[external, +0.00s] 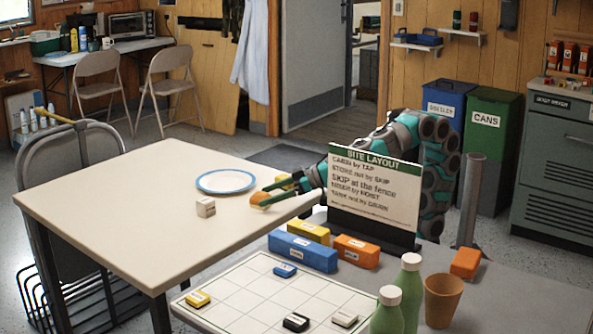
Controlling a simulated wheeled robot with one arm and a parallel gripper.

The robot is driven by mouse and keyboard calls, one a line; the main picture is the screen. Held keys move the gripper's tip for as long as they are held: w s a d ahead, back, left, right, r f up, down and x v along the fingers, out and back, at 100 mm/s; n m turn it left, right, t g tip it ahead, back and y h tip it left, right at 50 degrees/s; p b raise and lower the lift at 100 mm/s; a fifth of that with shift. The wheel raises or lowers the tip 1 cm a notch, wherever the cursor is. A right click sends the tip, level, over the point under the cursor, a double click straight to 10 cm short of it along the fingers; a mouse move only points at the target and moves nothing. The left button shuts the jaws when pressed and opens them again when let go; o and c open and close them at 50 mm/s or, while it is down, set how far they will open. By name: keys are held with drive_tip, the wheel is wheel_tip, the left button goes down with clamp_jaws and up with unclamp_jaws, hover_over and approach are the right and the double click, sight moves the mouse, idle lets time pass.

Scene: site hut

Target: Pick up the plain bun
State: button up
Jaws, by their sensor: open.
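My gripper (273,191) is low over the right part of the cream table (130,200), at the end of my teal and black arm. Its orange and yellow ends show apart, one nearer the camera and one farther back. I cannot make out a plain bun for certain; the rounded orange shape at the near end is too small to tell from a fingertip. A blue-rimmed plate (226,181) lies just left of my gripper and looks empty.
A "SITE LAYOUT" sign (375,190) stands in front of my arm and hides part of it. The nearer table holds a grid board (262,299), colored blocks (302,251), green bottles (410,285) and a brown cup (442,300). The cream table's left part is clear.

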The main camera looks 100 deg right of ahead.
sight(269, 195)
drive_tip(key=shift+x, duration=1.55)
drive_tip(key=c, duration=1.1)
drive_tip(key=shift+o, duration=0.2)
